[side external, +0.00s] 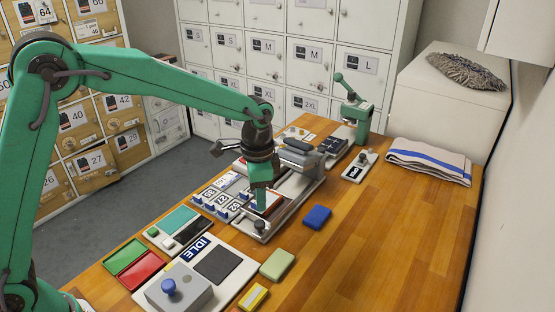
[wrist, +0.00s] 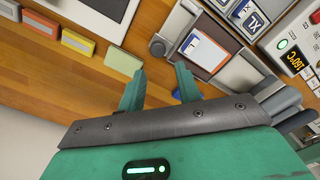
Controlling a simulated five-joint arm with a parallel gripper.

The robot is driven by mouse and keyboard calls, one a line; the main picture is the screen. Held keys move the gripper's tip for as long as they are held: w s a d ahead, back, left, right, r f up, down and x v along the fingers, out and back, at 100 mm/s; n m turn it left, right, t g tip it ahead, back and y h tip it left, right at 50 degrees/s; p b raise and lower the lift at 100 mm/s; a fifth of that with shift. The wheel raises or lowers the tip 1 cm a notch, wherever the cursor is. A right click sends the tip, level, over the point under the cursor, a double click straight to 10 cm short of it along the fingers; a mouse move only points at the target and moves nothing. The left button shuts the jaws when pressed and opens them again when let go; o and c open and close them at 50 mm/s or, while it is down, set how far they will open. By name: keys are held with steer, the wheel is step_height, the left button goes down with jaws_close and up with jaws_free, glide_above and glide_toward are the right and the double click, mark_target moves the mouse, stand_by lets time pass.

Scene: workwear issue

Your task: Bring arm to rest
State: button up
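My green arm reaches across the wooden bench. My gripper (side external: 261,196) points down over the near end of a metal press-like fixture (side external: 290,198). In the wrist view my gripper (wrist: 160,82) shows two green fingers spread apart with nothing between them. Just beyond the fingertips, a white card with an orange edge (wrist: 205,51) lies on the fixture. In the side view the fingers partly hide this spot, and I cannot tell how high they are above it.
A blue block (side external: 317,216), a pale green block (side external: 277,264) and a yellow block (side external: 254,296) lie on the bench. A panel with a blue knob (side external: 169,287) and "IDLE" sign is near. A folded towel (side external: 428,161) lies at the far right. The right bench is mostly clear.

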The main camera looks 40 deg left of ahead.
steer(key=shift+r, duration=0.2)
steer(key=s+a+r+n+t, duration=0.3)
steer(key=s+a+r+n, duration=0.1)
steer(key=s+a+r, duration=0.55)
steer(key=s+a+r+n+t, duration=0.1)
steer(key=s+a+n, duration=0.1)
steer(key=s, duration=0.5)
steer(key=s+a+r+n+t, duration=0.1)
steer(key=s+a+n, duration=0.1)
steer(key=s, duration=0.5)
steer(key=shift+s+r+n+t, duration=0.15)
steer(key=shift+r+n+t, duration=0.2)
steer(key=shift+n, duration=0.15)
